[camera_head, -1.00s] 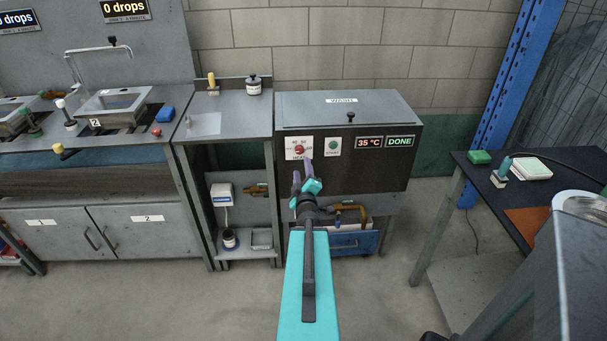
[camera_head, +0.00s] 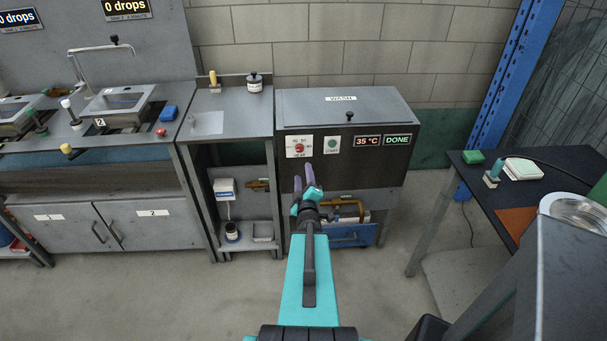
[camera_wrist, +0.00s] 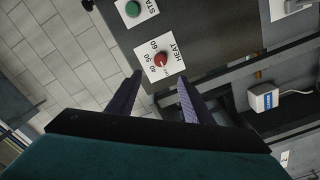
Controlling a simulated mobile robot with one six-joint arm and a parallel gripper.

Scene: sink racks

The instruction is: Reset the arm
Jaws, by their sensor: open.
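My gripper (camera_head: 303,181) is in front of the dark wash unit, with its two purple fingers pointing up toward the front panel. The fingers are apart with nothing between them; they also show apart in the wrist view (camera_wrist: 158,90). The red heat knob (camera_head: 299,147) is just above the fingertips in the head view. In the wrist view the heat knob (camera_wrist: 161,59) lies beyond the fingertips, and I see no contact. My teal arm reaches forward from the bottom of the head view.
The wash unit (camera_head: 346,97) has a green start button (camera_head: 333,143) and displays reading 35 °C and DONE. A sink counter (camera_head: 80,130) stands at left. A dark table (camera_head: 510,205) with a green block (camera_head: 473,157) and metal bowl (camera_head: 575,208) is at right. Open floor lies around my arm.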

